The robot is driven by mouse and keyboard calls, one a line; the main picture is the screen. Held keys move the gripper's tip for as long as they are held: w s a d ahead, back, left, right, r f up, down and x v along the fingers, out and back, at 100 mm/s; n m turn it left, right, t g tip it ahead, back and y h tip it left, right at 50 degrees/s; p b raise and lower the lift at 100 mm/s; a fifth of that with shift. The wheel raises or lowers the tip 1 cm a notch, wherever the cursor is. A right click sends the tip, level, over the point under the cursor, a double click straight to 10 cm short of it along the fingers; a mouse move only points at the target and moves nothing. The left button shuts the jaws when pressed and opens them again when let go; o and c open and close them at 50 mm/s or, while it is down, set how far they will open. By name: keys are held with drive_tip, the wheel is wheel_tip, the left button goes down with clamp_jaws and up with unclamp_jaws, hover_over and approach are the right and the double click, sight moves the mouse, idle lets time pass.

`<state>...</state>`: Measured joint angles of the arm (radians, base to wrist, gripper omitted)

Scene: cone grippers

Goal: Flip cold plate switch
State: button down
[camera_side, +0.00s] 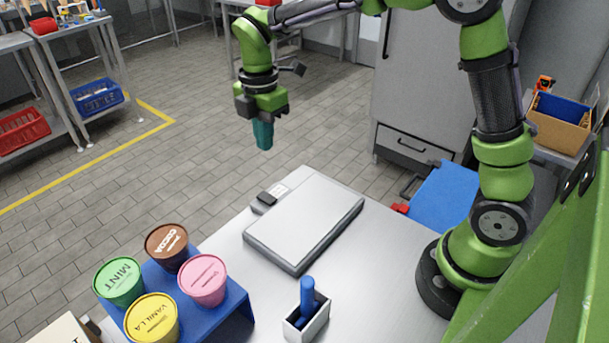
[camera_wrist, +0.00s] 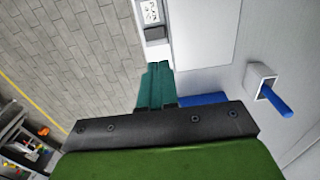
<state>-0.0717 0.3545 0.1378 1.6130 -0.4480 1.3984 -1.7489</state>
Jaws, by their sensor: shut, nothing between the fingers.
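The cold plate (camera_side: 305,220) is a flat, light grey slab on the metal table. It also shows in the wrist view (camera_wrist: 205,35). Its switch (camera_side: 266,198) is a small dark block at the plate's far left corner, beside a white label. In the wrist view the switch (camera_wrist: 155,33) sits just below the white label (camera_wrist: 151,12). My gripper (camera_side: 263,135), with teal fingers, points down and is shut and empty. It is raised above the table's far edge, apart from the switch. In the wrist view the fingers (camera_wrist: 157,85) appear below the switch.
A blue stand (camera_side: 237,313) holds several ice cream tubs, including mint (camera_side: 118,283), at the front left. A small white holder (camera_side: 306,325) with a blue-handled tool (camera_side: 307,295) stands in front of the plate. The air around my gripper is clear.

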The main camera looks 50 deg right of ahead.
sight(271, 199)
wheel_tip(271, 199, down, 14)
idle(0.8)
drive_tip(key=shift+s, duration=0.1)
drive_tip(key=shift+s+f, duration=0.1)
drive_tip(key=shift+f, duration=0.25)
